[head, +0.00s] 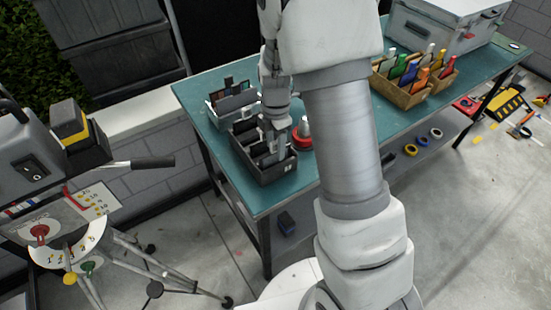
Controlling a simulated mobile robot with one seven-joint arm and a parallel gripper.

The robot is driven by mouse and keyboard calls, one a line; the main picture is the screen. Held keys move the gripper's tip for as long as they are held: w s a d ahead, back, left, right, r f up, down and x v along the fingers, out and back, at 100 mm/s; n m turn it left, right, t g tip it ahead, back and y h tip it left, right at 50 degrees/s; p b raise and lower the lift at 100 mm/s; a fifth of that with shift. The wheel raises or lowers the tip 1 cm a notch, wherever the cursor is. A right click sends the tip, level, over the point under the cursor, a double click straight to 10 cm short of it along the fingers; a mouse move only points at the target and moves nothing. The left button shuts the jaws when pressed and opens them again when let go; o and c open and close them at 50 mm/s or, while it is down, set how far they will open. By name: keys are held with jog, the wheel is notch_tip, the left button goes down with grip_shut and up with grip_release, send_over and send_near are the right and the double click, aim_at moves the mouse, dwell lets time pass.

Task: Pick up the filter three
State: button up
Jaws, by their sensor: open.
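A dark, open box (270,174) with several upright dark filters (257,148) in slots stands at the left front corner of the teal table. I cannot tell which of them is filter three; no numbers are legible. My gripper (273,138) points down over the right part of this box, with its tips at or just among the filters. Its jaws are open, and I see nothing held. Contact with a filter cannot be made out. My gripper and wrist hide part of the box.
Behind the box stands a second grey box (222,116) with dark items. A red and white round object (304,129) sits just right of my gripper. My arm covers the table's middle.

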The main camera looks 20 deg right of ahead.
grip_shut()
dwell(1.4)
